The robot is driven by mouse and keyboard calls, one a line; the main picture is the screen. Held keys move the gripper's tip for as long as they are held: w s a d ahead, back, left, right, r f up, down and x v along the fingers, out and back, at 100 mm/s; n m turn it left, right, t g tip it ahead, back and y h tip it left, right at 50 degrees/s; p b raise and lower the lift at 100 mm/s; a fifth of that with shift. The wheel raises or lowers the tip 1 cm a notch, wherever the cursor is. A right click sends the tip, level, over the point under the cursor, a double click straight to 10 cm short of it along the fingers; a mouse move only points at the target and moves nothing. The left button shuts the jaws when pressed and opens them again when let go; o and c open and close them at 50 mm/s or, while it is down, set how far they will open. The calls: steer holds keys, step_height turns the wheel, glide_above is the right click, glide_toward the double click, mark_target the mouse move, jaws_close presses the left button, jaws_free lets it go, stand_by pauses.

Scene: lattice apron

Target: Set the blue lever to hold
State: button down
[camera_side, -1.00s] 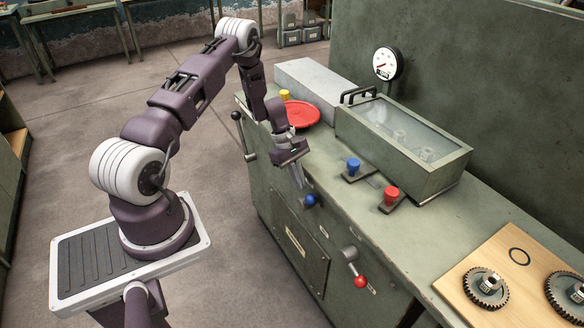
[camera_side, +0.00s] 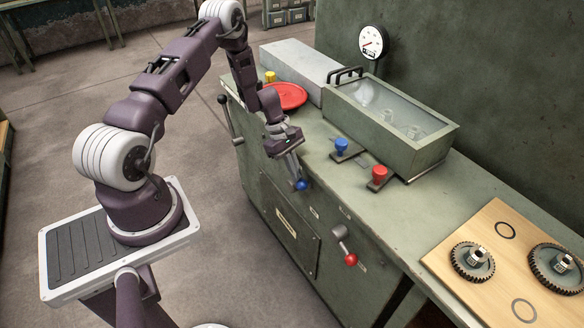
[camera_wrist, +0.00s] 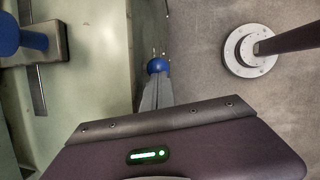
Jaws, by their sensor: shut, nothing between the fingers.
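The blue lever's ball knob (camera_side: 301,185) stands out from the front face of the green cabinet, below the worktop edge. My gripper (camera_side: 296,179) is shut and empty, pointing down, its fingertips right at the knob. In the wrist view the knob (camera_wrist: 157,66) shows just beyond the tips of the closed fingers (camera_wrist: 156,82). I cannot tell whether they touch it. The lever's arm is hidden, and its setting cannot be read. A small pale label (camera_side: 314,212) sits to its lower right.
A red-knobbed lever (camera_side: 351,260) is to the right on the same face; a black-knobbed lever (camera_side: 222,99) is to the left. Above are a blue knob (camera_side: 341,147), a red knob (camera_side: 379,174), a red disc (camera_side: 286,95) and a glass-topped box (camera_side: 430,150). A gear board (camera_side: 450,282) stands right.

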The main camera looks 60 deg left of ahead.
mark_target(303, 187)
steer(key=shift+d+f, duration=0.2)
steer(key=shift+d, duration=0.4)
steer(key=shift+d+f, duration=0.2)
steer(key=shift+d, duration=0.4)
steer(key=y, duration=0.1)
steer(key=d+f+y, duration=0.1)
steer(key=y, duration=0.1)
steer(key=shift+d+f+y, duration=0.1)
steer(key=shift+d+y, duration=0.1)
steer(key=shift+y, duration=0.1)
steer(key=shift+d+f+y, duration=0.3)
steer(key=shift+f+y, duration=0.05)
steer(key=shift+y, duration=0.05)
steer(key=shift+d+f, duration=0.3)
steer(key=shift+f, duration=0.15)
steer(key=r, duration=0.3)
steer(key=a+r, duration=0.1)
steer(key=shift+s+a+r, duration=0.1)
steer(key=shift+s+r, duration=0.25)
steer(key=shift+s, duration=0.05)
steer(key=s+d+r, duration=0.1)
steer(key=d+r, duration=0.2)
steer(key=r, duration=0.5)
steer(key=shift+s+d, duration=0.2)
steer(key=shift+d, duration=0.2)
